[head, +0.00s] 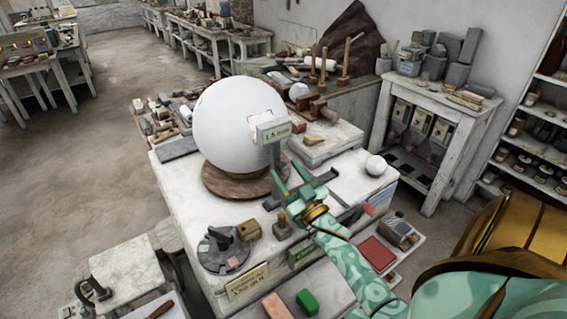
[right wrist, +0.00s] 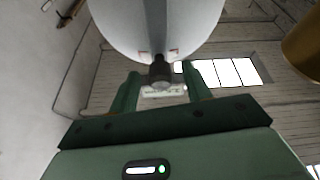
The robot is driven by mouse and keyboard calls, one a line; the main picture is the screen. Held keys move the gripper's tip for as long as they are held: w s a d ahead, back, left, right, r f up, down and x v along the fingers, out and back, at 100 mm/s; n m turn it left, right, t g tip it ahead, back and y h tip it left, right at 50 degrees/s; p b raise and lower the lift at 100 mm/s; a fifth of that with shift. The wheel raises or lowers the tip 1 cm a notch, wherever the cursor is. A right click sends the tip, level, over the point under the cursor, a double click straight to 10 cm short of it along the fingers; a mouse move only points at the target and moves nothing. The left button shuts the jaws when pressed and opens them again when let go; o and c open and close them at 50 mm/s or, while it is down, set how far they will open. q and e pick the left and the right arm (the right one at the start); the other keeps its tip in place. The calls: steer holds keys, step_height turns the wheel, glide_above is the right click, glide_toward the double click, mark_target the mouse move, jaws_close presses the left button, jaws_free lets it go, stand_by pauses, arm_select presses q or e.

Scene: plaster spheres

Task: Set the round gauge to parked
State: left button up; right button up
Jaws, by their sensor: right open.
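A large white plaster sphere (head: 238,122) sits on a round brown base (head: 228,182) on the white bench. A pale plate with a green lettered label (head: 273,131) stands against its right side, apparently the round gauge; I cannot read its setting. My right gripper (head: 286,172) is open, just below and in front of this plate. In the right wrist view, a dark knob-like part (right wrist: 160,70) and a pale label (right wrist: 163,91) show between the open fingers, and the sphere (right wrist: 158,25) looms above. I cannot tell whether the fingers touch anything. My left gripper is out of view.
A small white ball (head: 376,165) lies on the bench's right corner. A dark round turntable (head: 224,251) and a brass-coloured block (head: 249,230) stand at the front. Tools and mallets (head: 322,66) crowd the back. Open floor (head: 80,150) lies left.

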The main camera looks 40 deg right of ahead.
steer(key=shift+x, duration=0.95)
jaws_close()
steer(key=s+d+b, duration=0.2)
steer(key=d+b, duration=0.4)
steer(key=d, duration=1.4)
steer(key=shift+s+r, duration=0.1)
steer(key=shift+c, duration=1.1)
jaws_free()
steer(key=shift+d, duration=0.1)
steer(key=shift+o, duration=1.1)
steer(key=shift+d, duration=0.1)
